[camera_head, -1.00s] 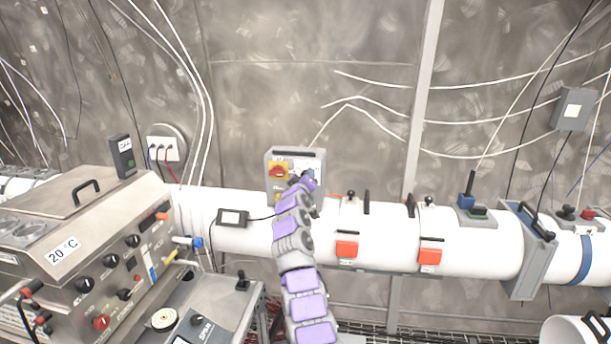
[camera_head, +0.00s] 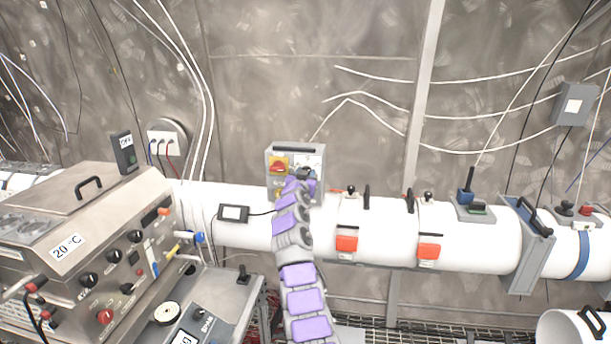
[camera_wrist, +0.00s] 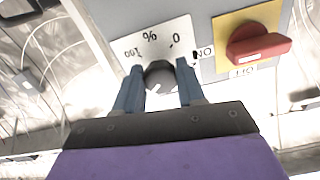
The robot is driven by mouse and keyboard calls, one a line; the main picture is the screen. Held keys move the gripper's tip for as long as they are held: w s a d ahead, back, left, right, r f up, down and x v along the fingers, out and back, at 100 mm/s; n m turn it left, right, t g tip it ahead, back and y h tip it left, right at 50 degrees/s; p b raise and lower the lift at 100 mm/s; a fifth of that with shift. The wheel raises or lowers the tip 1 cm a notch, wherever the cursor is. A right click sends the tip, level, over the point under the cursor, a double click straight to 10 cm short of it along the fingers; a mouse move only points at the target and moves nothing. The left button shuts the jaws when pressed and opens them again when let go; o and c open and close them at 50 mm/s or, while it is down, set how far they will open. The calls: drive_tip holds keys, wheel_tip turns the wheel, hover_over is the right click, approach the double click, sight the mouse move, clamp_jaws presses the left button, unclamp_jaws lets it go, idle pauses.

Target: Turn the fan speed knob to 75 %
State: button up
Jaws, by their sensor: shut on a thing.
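The fan speed knob (camera_wrist: 160,74) is a dark round knob on a white dial plate (camera_wrist: 177,34) marked 0, % and 100. The wrist view shows this panel upside down. My gripper (camera_wrist: 159,84) has one blue-grey finger on each side of the knob and is shut on it. The knob's pointer mark is not clear, so its setting cannot be read. In the head view, the grey control box (camera_head: 296,151) stands on the white duct, and my gripper (camera_head: 300,183) reaches its front, covering its lower right part.
A red rotary switch on a yellow plate (camera_wrist: 240,42), with ON and OFF labels, is beside the dial. It also shows in the head view (camera_head: 278,164). A steel machine (camera_head: 95,235) stands at left. The white duct (camera_head: 480,245) carries orange-red parts and handles to the right.

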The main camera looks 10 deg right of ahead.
drive_tip(key=shift+a+f+m, duration=0.1)
drive_tip(key=shift+f+m, duration=0.3)
drive_tip(key=shift+m, duration=0.8)
drive_tip(key=o, duration=0.7)
drive_tip(key=shift+w, duration=0.1)
drive_tip(key=shift+o, duration=0.6)
drive_tip(key=shift+w, duration=0.1)
drive_tip(key=shift+o, duration=1.1)
drive_tip(key=shift+a+r, duration=0.1)
drive_tip(key=shift+r, duration=0.2)
